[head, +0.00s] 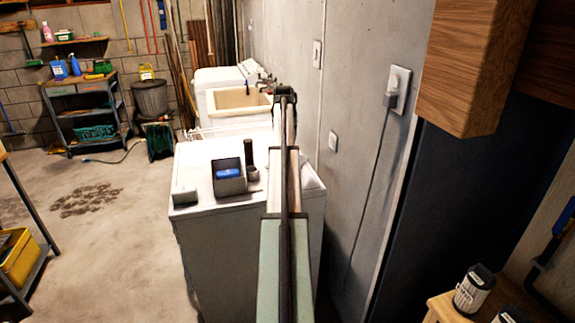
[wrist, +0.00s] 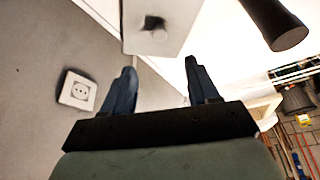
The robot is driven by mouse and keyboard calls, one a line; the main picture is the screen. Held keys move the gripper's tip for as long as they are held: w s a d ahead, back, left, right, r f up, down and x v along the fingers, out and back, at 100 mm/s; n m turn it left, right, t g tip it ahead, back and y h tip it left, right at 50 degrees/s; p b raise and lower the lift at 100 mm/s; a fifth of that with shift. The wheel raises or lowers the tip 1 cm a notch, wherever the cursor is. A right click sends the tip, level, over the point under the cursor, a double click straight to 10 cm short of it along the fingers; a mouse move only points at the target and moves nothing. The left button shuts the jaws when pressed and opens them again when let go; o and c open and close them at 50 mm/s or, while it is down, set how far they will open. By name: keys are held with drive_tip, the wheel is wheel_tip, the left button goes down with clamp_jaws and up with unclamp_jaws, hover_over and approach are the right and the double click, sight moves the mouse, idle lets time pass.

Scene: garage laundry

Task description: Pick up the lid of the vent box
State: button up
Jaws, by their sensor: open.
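My gripper (wrist: 160,65) is open and empty in the wrist view, its two dark fingers spread apart. Just beyond the fingertips is a pale box-like thing (wrist: 180,28) with a dark round spot on its face. It looks like the vent box with its lid; I cannot tell whether the spot is a knob or a hole. It is cut off at the top edge, and I see no contact with the fingers. In the head view my arm covers the middle of the picture; a pale shape (head: 309,177) shows partly behind it on the white machine (head: 200,224).
On the machine stand a grey open box (head: 231,187) with a blue thing inside, a dark cylinder (head: 249,153), a small cup (head: 253,174) and a small pale block (head: 185,195). The wall with a socket (wrist: 78,90) is close. A sink (head: 238,100) lies beyond.

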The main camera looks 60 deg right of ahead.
drive_tip(key=x, duration=0.7)
drive_tip(key=shift+d+f, duration=0.1)
drive_tip(key=shift+x, duration=2.65)
drive_tip(key=shift+s+f, duration=0.1)
drive_tip(key=shift+s, duration=0.05)
clamp_jaws()
